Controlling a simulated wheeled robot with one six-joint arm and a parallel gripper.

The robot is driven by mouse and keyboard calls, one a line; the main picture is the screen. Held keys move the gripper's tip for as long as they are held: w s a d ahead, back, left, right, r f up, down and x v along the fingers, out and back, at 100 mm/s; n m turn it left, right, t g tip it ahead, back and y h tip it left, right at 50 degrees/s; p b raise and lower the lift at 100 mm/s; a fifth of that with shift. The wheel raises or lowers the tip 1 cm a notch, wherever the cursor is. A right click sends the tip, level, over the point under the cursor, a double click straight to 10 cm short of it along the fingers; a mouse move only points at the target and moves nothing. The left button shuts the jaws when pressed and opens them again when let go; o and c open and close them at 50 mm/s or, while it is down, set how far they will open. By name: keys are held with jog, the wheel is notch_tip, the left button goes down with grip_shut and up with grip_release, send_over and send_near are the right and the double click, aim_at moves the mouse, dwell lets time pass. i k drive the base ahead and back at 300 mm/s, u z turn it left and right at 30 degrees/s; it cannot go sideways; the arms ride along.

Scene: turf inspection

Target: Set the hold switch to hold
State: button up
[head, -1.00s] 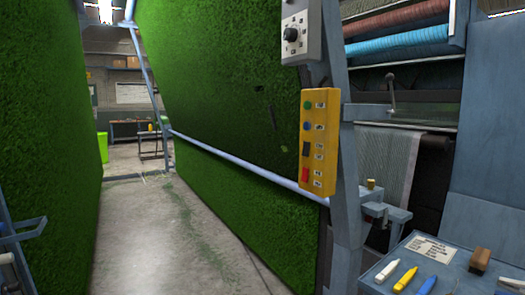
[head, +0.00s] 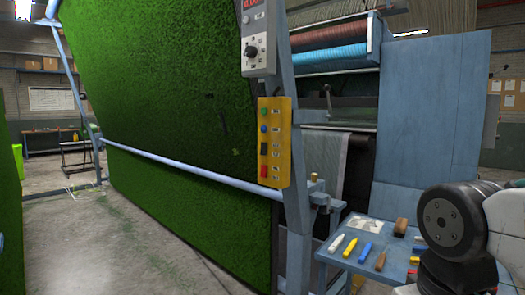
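A yellow control panel (head: 273,140) is fixed to a blue-grey post right of the green turf. From top to bottom it carries a green button (head: 263,113), a blue button (head: 263,128), a black switch (head: 263,149) and a red control (head: 264,171), each with a small label too small to read. I cannot read which control is the hold switch or how the black switch is set. Part of my arm shows at the lower right, apart from the panel. My gripper is not in view.
A grey box with a round dial (head: 251,52) is above the panel. A pale rail (head: 190,180) crosses the turf (head: 165,90). Concrete floor (head: 100,250) is open at left.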

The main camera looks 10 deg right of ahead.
aim_at(264, 172)
jog(key=u, duration=0.3)
jog(key=i, duration=1.15)
jog(key=z, duration=0.25)
